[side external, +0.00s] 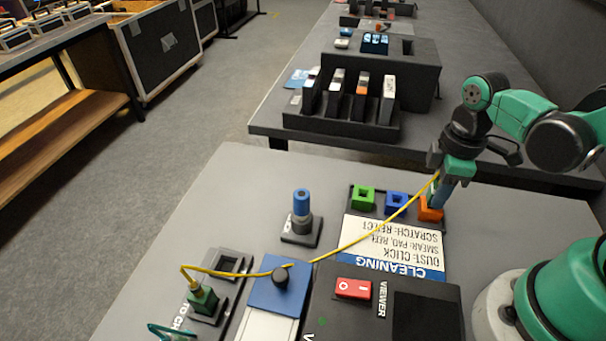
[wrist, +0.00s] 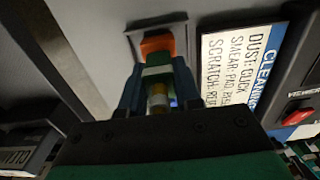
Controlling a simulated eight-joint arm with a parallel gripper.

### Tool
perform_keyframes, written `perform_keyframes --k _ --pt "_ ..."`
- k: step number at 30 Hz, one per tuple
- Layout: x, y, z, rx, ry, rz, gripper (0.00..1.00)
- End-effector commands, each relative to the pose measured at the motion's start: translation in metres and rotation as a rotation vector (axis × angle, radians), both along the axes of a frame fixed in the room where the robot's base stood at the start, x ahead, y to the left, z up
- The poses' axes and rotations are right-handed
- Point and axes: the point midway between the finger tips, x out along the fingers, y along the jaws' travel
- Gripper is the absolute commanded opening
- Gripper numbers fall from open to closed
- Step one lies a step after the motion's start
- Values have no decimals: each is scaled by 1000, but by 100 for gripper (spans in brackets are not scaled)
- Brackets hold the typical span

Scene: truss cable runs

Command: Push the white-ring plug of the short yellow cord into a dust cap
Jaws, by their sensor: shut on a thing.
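My gripper (side external: 441,191) is shut on a green plug at one end of the yellow cord (side external: 345,244). In the wrist view the plug (wrist: 158,84) sits between the fingers (wrist: 157,98), with a pale band across its front. The orange dust cap (side external: 430,209) is right at the plug's front end; it also shows in the wrist view (wrist: 157,46). I cannot tell whether the plug is inside it or only against it. A green cap (side external: 363,197) and a blue cap (side external: 396,204) stand left of it. The cord's other end is a green plug (side external: 203,297) standing in a dark holder.
A cleaning card (side external: 393,243) lies in front of the caps. A viewer box with a red switch (side external: 353,288) stands nearer. A blue-capped pen-like tool (side external: 302,203) stands upright to the left. The cord passes by a black knob (side external: 281,278) on a blue plate.

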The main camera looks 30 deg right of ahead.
Motion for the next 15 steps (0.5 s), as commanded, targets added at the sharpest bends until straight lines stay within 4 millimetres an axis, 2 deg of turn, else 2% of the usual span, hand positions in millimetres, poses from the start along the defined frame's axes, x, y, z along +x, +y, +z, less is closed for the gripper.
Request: perform_keyframes --k 15 --pt "0 0 -8 0 0 0 0"
